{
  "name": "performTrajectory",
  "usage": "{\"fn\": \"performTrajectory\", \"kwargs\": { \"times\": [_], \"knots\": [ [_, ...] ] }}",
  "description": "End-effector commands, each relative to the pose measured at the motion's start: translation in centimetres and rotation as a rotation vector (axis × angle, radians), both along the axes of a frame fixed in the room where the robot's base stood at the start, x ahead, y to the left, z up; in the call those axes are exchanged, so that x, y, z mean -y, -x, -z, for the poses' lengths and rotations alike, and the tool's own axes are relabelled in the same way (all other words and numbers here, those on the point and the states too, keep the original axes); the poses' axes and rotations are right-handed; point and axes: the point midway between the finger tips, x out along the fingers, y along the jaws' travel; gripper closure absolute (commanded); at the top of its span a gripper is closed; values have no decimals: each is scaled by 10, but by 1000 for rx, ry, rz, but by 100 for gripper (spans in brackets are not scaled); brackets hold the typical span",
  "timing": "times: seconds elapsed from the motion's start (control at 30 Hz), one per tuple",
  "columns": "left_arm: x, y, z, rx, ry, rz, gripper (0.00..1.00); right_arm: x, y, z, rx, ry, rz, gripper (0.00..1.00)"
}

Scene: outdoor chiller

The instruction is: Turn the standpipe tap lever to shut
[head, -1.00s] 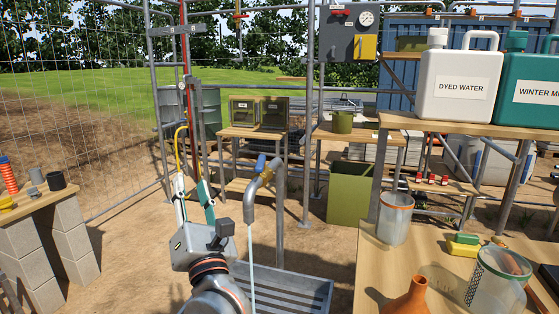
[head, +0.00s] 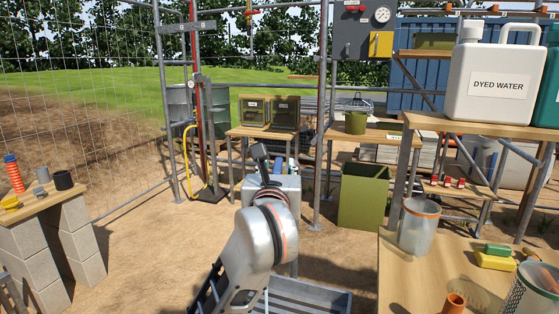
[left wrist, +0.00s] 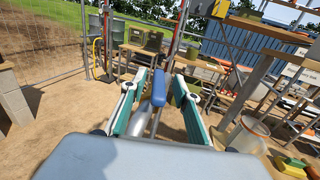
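The blue tap lever (left wrist: 158,88) stands upright between the two fingers of my left gripper (left wrist: 157,100) in the left wrist view. The fingers, teal on their inner sides, are spread with a visible gap on each side of the lever. Grey standpipe metal (left wrist: 141,118) shows below the lever. In the head view my left gripper (head: 284,165) is in front of the standpipe, and my wrist hides most of the tap and spout. A bit of blue shows by the fingertips. Whether water runs is hidden. My right gripper is not in view.
A slatted metal tray (head: 310,295) lies below the standpipe. A wooden table (head: 400,275) with a clear jar (head: 419,230) and sponges (head: 495,257) is at right. A green bin (head: 362,197) stands behind. A block-legged bench (head: 45,205) is at left.

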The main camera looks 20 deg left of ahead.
Motion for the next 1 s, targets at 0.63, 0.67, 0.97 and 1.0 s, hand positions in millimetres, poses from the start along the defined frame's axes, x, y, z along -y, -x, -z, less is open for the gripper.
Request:
{"fn": "performTrajectory", "kwargs": {
  "times": [0.63, 0.67, 0.97, 1.0],
  "knots": [
    [-12, -48, 0, 0, 1, -1, 69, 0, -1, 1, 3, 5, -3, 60],
    [-12, -48, 0, 0, 1, -1, 69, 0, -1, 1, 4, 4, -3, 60],
    [-12, -47, 1, 0, 0, -1, 100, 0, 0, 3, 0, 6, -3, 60],
    [-12, -47, 0, 0, 0, -1, 100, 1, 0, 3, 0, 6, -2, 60]
  ]
}}
